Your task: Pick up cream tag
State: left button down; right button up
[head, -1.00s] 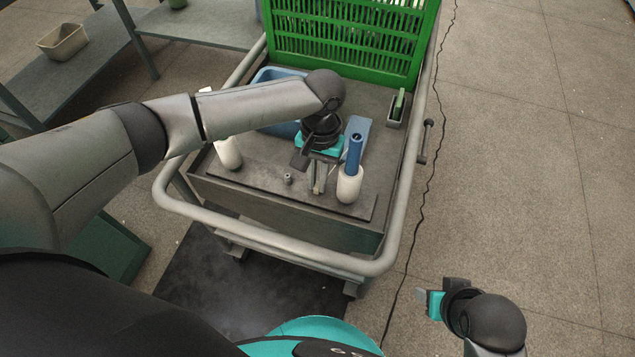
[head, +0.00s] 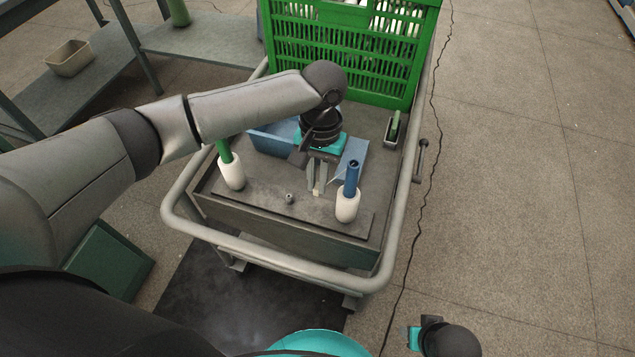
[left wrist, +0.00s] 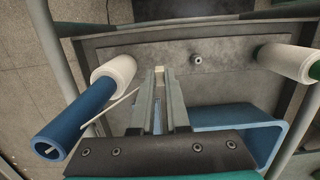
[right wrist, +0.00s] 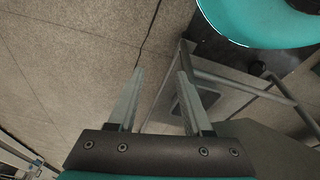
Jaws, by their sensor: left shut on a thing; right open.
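My left gripper (head: 317,190) is over the cart's dark top, between two white cones. It is shut on the cream tag (left wrist: 159,70), a small pale piece at the fingertips in the left wrist view. Most of the tag is hidden between the fingers. In the head view it is only a pale speck below the tips. I cannot tell how far it is above the surface. My right gripper (right wrist: 155,100) is open and empty, away from the cart over the floor.
A white cone with a blue tube (head: 348,203) stands close right of the left gripper. A white cone with a green tube (head: 231,172) stands left. A small metal knob (head: 289,198) is between them. A blue bin (head: 268,140) and green crate (head: 345,85) are behind. A rail (head: 290,266) borders the cart.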

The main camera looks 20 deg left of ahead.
jog(key=s+d+f+p, duration=0.4)
jog(key=s+f+p, duration=0.15)
jog(key=f, duration=0.25)
pick_arm(q)
notch_tip(320, 180, up, 15)
jog(key=p, duration=0.6)
jog(key=shift+r, duration=0.2)
pick_arm(e)
jog(key=s+d+r+g, duration=0.1)
jog(key=s+r, duration=0.1)
jog(key=s, duration=0.7)
jog(key=shift+r, duration=0.2)
